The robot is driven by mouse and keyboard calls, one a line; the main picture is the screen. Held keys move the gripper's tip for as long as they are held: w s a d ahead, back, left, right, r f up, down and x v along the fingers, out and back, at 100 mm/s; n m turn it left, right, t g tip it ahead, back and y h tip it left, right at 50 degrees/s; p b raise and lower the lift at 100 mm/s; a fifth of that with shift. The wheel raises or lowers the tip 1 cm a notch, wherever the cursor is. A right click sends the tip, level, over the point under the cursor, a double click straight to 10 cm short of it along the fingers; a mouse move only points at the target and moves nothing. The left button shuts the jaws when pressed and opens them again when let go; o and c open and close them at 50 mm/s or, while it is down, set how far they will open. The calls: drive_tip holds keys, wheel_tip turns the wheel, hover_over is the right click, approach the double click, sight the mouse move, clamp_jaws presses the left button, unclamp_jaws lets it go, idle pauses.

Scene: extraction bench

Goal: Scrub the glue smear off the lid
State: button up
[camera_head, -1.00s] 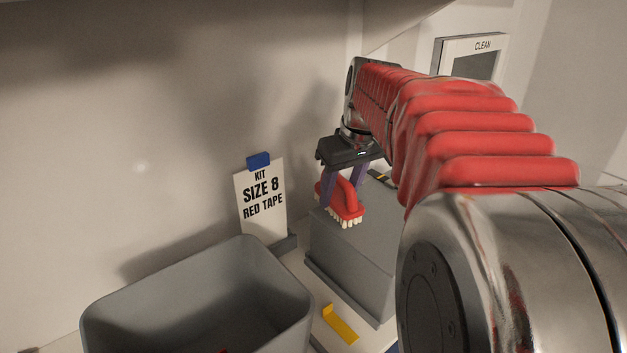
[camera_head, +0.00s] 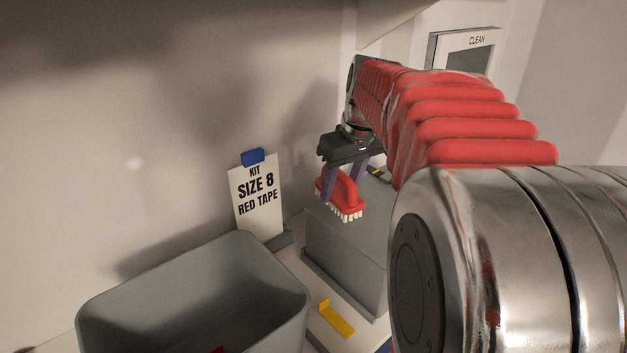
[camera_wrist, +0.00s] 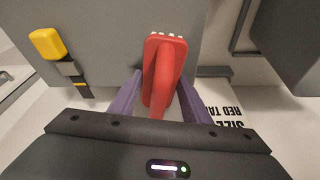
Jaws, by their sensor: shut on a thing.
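A red scrub brush (camera_head: 351,211) with white bristles hangs bristles-down between the purple fingers of my gripper (camera_head: 342,188). In the wrist view the brush (camera_wrist: 163,65) sits between both fingers, bristle tips showing at its far edge. It is over the flat top of the grey box, which I take as the lid (camera_wrist: 112,25); the grey box (camera_head: 340,250) also shows in the head view. I cannot tell whether the bristles touch the lid. No glue smear can be made out; the brush and arm hide part of the top.
A yellow-headed thing with a black strap (camera_wrist: 48,44) lies left of the brush in the wrist view. A grey open bin (camera_head: 190,285), a sign reading SIZE 8 RED TAPE (camera_head: 257,200) and a yellow piece (camera_head: 337,320) are near the box. A CLEAN panel (camera_head: 462,55) stands behind.

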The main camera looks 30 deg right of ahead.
drive_tip(key=shift+w+d+r, duration=0.1)
drive_tip(key=shift+w+d, duration=0.05)
drive_tip(key=shift+d, duration=0.85)
drive_tip(key=shift+d, duration=0.1)
drive_tip(key=shift+w+d+f, duration=0.1)
drive_tip(key=shift+d, duration=0.75)
drive_tip(key=shift+w+d+f, duration=0.1)
drive_tip(key=shift+d, duration=0.75)
drive_tip(key=shift+r, duration=0.1)
drive_tip(key=shift+a, duration=0.45)
drive_tip(key=shift+s+a+f, duration=0.1)
drive_tip(key=shift+s+a, duration=0.05)
drive_tip(key=shift+a, duration=0.55)
drive_tip(key=shift+s+a+f, duration=0.1)
drive_tip(key=shift+a, duration=0.6)
drive_tip(key=shift+a, duration=0.1)
drive_tip(key=shift+s+a, duration=0.15)
drive_tip(key=shift+a, duration=0.75)
drive_tip(key=shift+s+a, duration=0.15)
drive_tip(key=shift+a, duration=0.7)
